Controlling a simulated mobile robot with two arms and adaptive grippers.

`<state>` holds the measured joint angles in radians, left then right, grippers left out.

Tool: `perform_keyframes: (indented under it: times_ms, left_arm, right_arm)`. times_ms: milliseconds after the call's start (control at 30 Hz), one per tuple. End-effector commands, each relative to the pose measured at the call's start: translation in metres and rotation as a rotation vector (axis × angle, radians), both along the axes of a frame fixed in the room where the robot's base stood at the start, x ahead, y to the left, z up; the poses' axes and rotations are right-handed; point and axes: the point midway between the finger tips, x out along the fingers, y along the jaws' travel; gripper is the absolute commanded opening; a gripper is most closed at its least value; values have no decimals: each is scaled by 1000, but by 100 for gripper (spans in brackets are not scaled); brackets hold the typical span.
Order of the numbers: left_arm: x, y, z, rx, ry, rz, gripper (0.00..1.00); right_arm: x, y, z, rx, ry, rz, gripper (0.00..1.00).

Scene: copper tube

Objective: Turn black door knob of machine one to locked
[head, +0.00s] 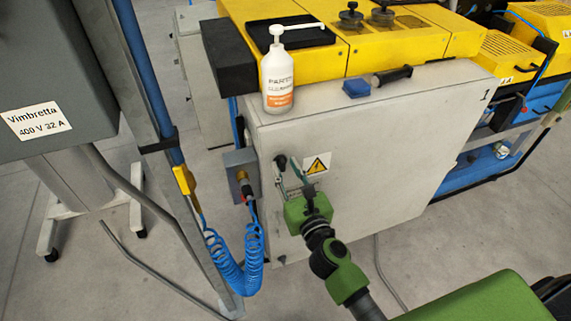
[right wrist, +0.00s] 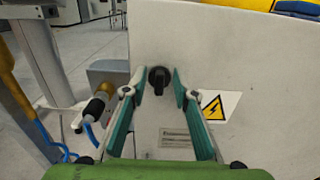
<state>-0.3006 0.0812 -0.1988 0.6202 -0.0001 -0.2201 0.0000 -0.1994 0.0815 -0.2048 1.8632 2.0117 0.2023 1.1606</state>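The black door knob (right wrist: 159,80) sits on the light grey door of machine one, near its left edge. In the head view the knob (head: 281,160) shows just beyond my right gripper (head: 290,172). In the right wrist view the two green fingers of my right gripper (right wrist: 160,88) stand apart, one on each side of the knob, with gaps visible. The gripper is open, and the knob looks upright between the fingertips. The machine one door (head: 400,150) carries the number 1 at its upper right. My left gripper is not in view.
A white pump bottle (head: 277,75) and a blue-black handled tool (head: 378,81) are on top of the machine. A grey socket box (head: 242,175) with a coiled blue hose (head: 238,270) is left of the door. A yellow warning label (head: 317,165) is beside the knob.

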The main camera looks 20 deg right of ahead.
Motion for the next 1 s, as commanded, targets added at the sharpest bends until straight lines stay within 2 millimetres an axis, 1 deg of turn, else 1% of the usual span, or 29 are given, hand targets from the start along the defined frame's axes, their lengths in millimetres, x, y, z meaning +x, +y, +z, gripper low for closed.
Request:
perform_keyframes:
  times_ms: [33, 133, 400, 433, 467, 500, 533, 833, 1000]
  left_arm:
    - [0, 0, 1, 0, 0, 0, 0]
    - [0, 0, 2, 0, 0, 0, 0]
    - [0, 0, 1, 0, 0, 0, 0]
    - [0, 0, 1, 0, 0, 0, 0]
    - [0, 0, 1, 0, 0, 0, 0]
    - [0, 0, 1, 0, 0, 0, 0]
    - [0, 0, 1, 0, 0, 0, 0]
    - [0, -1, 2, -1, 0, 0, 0]
    - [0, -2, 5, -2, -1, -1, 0]
  right_arm:
    - [4, 0, 0, 0, 0, 0, 26]
    - [8, 0, 0, 0, 0, 0, 26]
    - [9, 0, 0, 0, 1, 0, 26]
    - [9, 0, 0, 0, 1, 0, 21]
    - [9, 0, 0, 0, 1, 0, 13]
    - [9, 0, 0, 0, 0, 0, 3]
    - [9, 0, 0, 0, 0, 0, 0]
    - [9, 1, 0, -11, 0, 0, 0]
    - [9, 2, 0, -60, -1, 1, 0]
